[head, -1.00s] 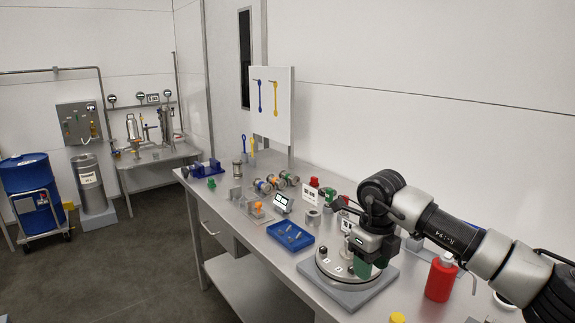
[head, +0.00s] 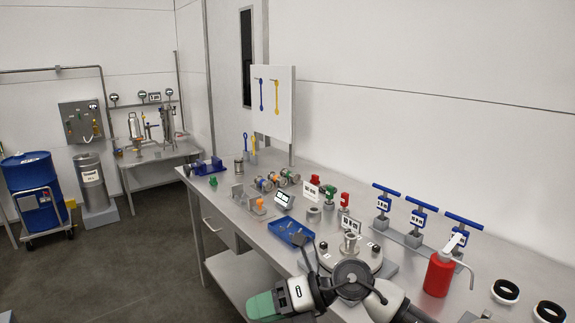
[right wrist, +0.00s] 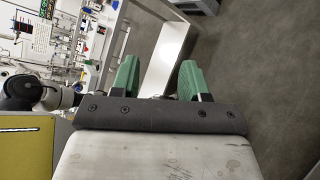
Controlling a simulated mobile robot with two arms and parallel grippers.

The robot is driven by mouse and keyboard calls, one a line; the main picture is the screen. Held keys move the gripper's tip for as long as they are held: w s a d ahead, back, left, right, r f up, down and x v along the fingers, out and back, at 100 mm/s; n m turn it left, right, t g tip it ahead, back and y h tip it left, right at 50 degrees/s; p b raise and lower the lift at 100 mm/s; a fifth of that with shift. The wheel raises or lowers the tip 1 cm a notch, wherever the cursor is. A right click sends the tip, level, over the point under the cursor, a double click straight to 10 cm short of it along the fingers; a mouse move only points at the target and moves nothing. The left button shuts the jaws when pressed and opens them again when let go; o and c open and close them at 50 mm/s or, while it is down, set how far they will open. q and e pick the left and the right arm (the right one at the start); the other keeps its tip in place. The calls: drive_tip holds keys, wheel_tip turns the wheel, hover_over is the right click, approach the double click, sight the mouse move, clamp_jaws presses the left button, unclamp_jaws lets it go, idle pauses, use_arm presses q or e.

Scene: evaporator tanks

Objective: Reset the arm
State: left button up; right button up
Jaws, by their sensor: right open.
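My right arm reaches in from the bottom of the head view, bent in front of the bench. My right gripper (head: 262,306) points left past the bench's front edge. In the right wrist view its two green fingers (right wrist: 159,80) stand well apart with nothing between them. Behind them are grey floor and a white shelf below the bench. The gripper touches nothing that I can see. My left gripper is in no view.
The steel bench (head: 228,208) holds a round flanged lid (head: 348,262), a blue tray (head: 290,232), a red bottle (head: 438,273) and several blue-handled valves (head: 421,217). The lid and tray are close to my arm. Open floor (head: 130,270) lies left of the bench.

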wheel_tip(320, 180, up, 4)
drive_tip(key=s+a+m+t+y, duration=0.2)
drive_tip(key=m+t+y, duration=0.1)
drive_tip(key=m+y, duration=0.25)
drive_tip(key=w+d+m+t+h, duration=0.25)
drive_tip(key=d+m+t, duration=0.45)
drive_tip(key=m+t, duration=0.75)
drive_tip(key=s+d+f+m+t+h, duration=0.2)
drive_tip(key=d+f+m+h, duration=0.7)
drive_tip(key=m+h, duration=0.45)
drive_tip(key=s+d+f+m+g+h, duration=0.2)
drive_tip(key=s+d+f+m+g, duration=0.25)
drive_tip(key=s+f+g, duration=0.55)
drive_tip(key=s+d+f+m+g+h, duration=0.1)
drive_tip(key=s+d+f+m+g, duration=0.35)
drive_tip(key=s, duration=0.95)
wheel_tip(320, 180, down, 28)
drive_tip(key=s+d+n+g, duration=0.2)
drive_tip(key=s+d+f+g, duration=0.1)
drive_tip(key=s+d+f, duration=0.1)
drive_tip(key=s+f, duration=1.3)
drive_tip(key=shift+d, duration=0.3)
